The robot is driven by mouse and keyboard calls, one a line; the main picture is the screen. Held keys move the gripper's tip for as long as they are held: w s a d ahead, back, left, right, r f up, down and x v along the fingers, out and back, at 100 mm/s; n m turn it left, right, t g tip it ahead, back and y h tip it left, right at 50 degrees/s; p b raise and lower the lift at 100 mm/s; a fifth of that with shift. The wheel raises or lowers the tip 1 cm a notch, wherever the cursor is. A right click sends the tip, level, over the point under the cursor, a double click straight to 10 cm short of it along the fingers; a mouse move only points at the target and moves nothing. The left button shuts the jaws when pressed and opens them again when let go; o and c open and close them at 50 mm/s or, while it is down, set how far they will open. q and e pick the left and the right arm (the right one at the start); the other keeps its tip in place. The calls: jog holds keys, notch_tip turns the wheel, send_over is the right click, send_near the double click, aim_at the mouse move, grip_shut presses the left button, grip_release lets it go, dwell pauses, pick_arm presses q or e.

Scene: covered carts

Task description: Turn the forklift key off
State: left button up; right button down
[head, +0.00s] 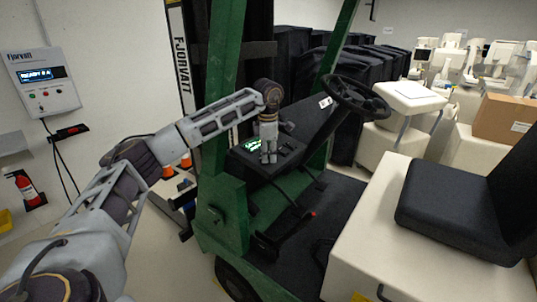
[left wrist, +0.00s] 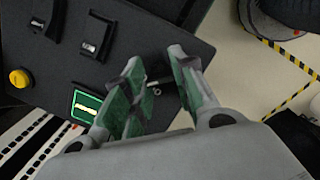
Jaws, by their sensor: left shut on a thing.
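The green forklift (head: 228,205) stands in the middle of the head view. Its black dashboard (head: 245,162) carries a small lit green display (head: 252,144), which also shows in the left wrist view (left wrist: 87,107). My left gripper (head: 268,158) reaches down to the dashboard, just right of the display. In the left wrist view, the small metal key (left wrist: 156,91) shows between the fingers of my left gripper (left wrist: 160,82), which is shut on it. The fingers hide part of the key and its lock, so its turn angle cannot be told. My right gripper is in no view.
A yellow button (left wrist: 20,78) and black switches (left wrist: 95,38) sit on the dashboard near the gripper. The steering wheel (head: 355,97) is to the right, with the black seat (head: 455,205) behind it. A wall charger box (head: 43,82) hangs at left. Covered carts (head: 350,85) stand behind.

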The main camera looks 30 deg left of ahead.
pick_arm(q)
jog(key=n, duration=0.4)
jog(key=shift+d+n+t+y+b, duration=0.1)
jog(key=shift+n+t+y+b, duration=0.2)
jog(key=shift+n+b, duration=0.1)
jog(key=shift+n+y+b, duration=0.3)
jog(key=shift+n+y, duration=0.1)
jog(key=shift+n, duration=1.9)
jog(key=o, duration=1)
jog(key=shift+r, duration=0.1)
jog(key=shift+v, duration=5.9)
jog(key=shift+s, duration=0.2)
